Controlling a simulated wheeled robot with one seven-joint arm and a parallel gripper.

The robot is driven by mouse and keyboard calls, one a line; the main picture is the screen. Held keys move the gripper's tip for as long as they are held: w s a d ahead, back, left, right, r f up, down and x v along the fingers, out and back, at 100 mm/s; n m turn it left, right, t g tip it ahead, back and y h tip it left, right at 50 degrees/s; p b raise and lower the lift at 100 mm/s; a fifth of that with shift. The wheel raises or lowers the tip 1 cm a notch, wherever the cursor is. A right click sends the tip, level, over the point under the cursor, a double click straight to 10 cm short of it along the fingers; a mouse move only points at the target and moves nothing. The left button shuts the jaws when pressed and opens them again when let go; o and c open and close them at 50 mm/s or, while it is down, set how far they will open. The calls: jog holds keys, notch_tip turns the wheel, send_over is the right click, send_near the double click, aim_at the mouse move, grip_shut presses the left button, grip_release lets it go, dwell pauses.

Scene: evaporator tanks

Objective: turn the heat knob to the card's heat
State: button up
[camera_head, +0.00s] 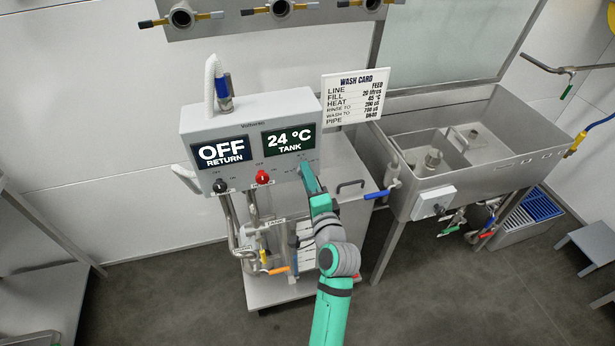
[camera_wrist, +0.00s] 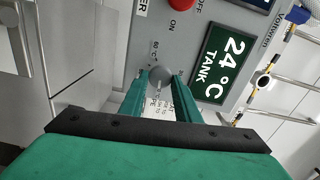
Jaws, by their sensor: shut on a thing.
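The wash card (camera_head: 356,97) stands behind the unit's right side; its small heat line looks like 65 °C. The grey control box (camera_head: 240,118) has a right display (camera_head: 288,140) reading 24 °C TANK. In the wrist view, the grey heat knob (camera_wrist: 160,73) sits below this display's text, between my gripper's (camera_wrist: 160,82) two green fingers, which are shut on it. In the head view my gripper (camera_head: 308,178) reaches the panel's lower right and hides the knob. The knob's pointer angle is not clear.
The left display (camera_head: 222,151) reads OFF RETURN. A black knob (camera_head: 219,186) and a red knob (camera_head: 263,177) sit left of my gripper. A blue-handled valve (camera_head: 378,194) and a steel sink (camera_head: 460,150) stand to the right. Pipes run below the panel.

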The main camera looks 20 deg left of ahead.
jog(key=m, duration=0.6)
jog(key=shift+f+m, duration=0.15)
jog(key=shift+m, duration=0.25)
dwell(0.4)
jog(key=o, duration=1)
jog(key=shift+s, duration=0.1)
jog(key=v, duration=1)
jog(key=shift+s+d, duration=0.3)
